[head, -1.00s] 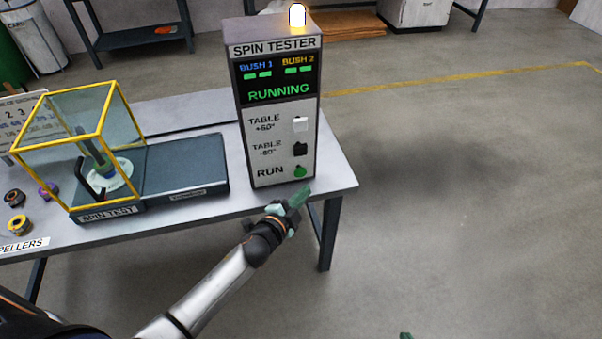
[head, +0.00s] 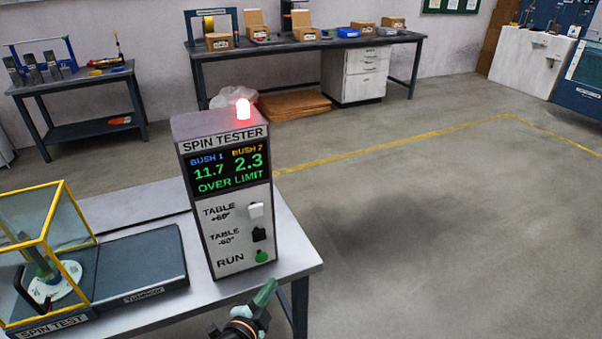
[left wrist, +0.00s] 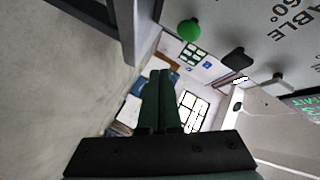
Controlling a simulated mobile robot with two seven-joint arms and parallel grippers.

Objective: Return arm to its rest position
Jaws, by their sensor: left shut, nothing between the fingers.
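My left gripper (head: 262,297) is at the bottom of the head view, just below and in front of the green RUN button (head: 261,256). Its fingers are shut with nothing between them; they also show in the left wrist view (left wrist: 160,90), apart from the RUN button (left wrist: 188,30). The spin tester box (head: 228,200) stands upright on the table. Its screen (head: 226,172) reads BUSH 1 11.7, BUSH 2 2.3, OVER LIMIT, and its top lamp (head: 243,109) glows red. My right gripper is not in the head view.
A yellow-framed clear case (head: 62,215) stands at the left on the table (head: 200,297). A workbench with boxes (head: 340,44) and a small rack table (head: 85,82) stand at the back. The floor to the right is clear.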

